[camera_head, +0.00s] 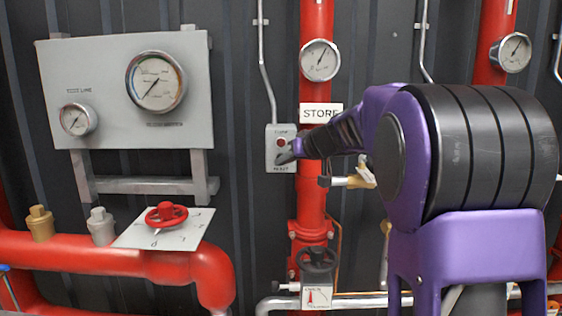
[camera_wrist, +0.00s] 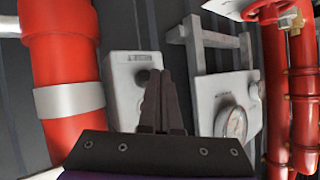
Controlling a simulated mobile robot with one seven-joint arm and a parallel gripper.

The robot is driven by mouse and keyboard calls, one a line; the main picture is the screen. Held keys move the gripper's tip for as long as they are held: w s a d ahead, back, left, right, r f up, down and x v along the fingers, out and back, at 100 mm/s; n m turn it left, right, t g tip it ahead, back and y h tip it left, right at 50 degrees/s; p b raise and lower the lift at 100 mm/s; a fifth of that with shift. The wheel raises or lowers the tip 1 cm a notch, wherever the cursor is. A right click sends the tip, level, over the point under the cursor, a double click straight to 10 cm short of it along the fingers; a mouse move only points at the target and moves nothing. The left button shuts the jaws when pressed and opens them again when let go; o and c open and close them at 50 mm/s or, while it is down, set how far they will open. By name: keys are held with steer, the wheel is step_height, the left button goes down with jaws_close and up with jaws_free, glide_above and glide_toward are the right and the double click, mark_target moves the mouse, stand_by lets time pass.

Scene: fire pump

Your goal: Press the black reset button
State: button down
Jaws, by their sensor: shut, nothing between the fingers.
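A small light-grey control box (camera_head: 272,160) is on the dark wall left of the red vertical pipe. A red button (camera_head: 282,142) shows on its upper part, with a RESET label at its bottom. In the wrist view, which is turned over, the box (camera_wrist: 122,92) carries the round black button (camera_wrist: 142,76) just left of my fingertips. My gripper (camera_wrist: 158,74) is shut and empty, its tips in front of the box beside the button. I cannot tell whether they touch it.
The red pipe (camera_head: 313,190) with a gauge (camera_head: 320,60) stands close right of the box. A gauge panel (camera_head: 100,70) is to the left. A red handwheel (camera_head: 166,215) and a black handwheel (camera_head: 317,258) sit lower.

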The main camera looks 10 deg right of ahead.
steer(key=s+b, duration=0.1)
steer(key=s, duration=0.1)
steer(key=s+a+b, duration=0.1)
steer(key=s+b, duration=0.1)
steer(key=shift+s, duration=0.3)
stand_by(0.5)
